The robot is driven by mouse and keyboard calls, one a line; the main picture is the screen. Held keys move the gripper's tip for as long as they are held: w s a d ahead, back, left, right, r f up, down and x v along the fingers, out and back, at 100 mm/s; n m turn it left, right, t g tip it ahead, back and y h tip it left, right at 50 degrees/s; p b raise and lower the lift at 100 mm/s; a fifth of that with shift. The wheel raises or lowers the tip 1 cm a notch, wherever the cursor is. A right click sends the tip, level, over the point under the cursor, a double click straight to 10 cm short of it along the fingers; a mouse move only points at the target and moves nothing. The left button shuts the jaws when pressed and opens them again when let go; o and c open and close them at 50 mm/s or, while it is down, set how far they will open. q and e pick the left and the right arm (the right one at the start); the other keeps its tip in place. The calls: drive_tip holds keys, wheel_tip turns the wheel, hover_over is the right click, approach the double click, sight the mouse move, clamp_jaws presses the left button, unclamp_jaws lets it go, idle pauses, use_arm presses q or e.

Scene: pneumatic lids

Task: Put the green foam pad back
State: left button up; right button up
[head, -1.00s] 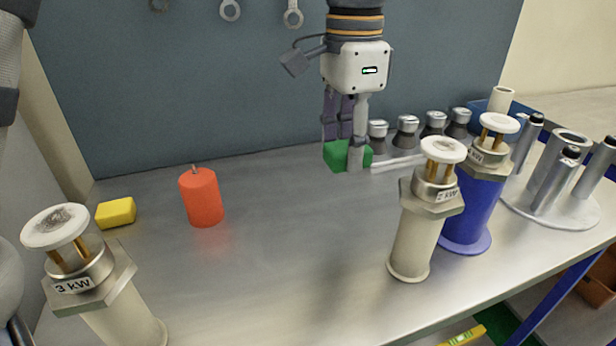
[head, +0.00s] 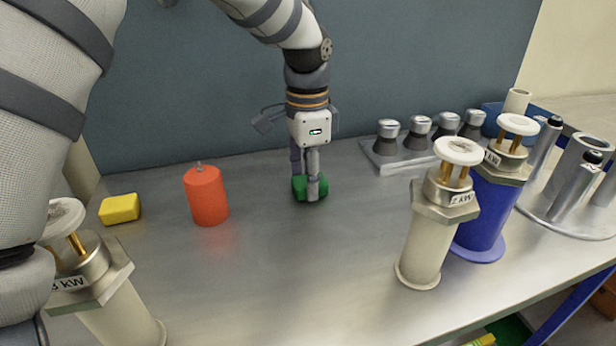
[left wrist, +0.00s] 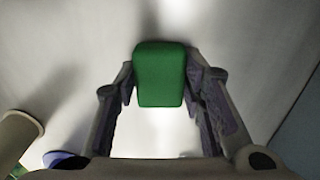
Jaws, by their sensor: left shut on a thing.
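The green foam pad (head: 299,187) is between the fingers of my left gripper (head: 312,190), near the back middle of the metal table (head: 290,270). In the left wrist view the green foam pad (left wrist: 160,75) sits between both fingertips of my left gripper (left wrist: 158,90), which is shut on it. The pad is at or close to the table top; I cannot tell whether it touches. In the head view the fingers hide part of the pad. My right gripper is not in view.
A red cylinder (head: 206,197) and a yellow block (head: 120,209) stand to the left. To the right are a cream cylinder (head: 425,245), a blue cylinder (head: 482,215) and a rack (head: 385,166) of several grey knobs. The table's front middle is clear.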

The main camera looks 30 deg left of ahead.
use_arm(q)
drive_tip(key=o, duration=1.1)
drive_tip(key=shift+f, duration=0.15)
wheel_tip(320, 180, up, 12)
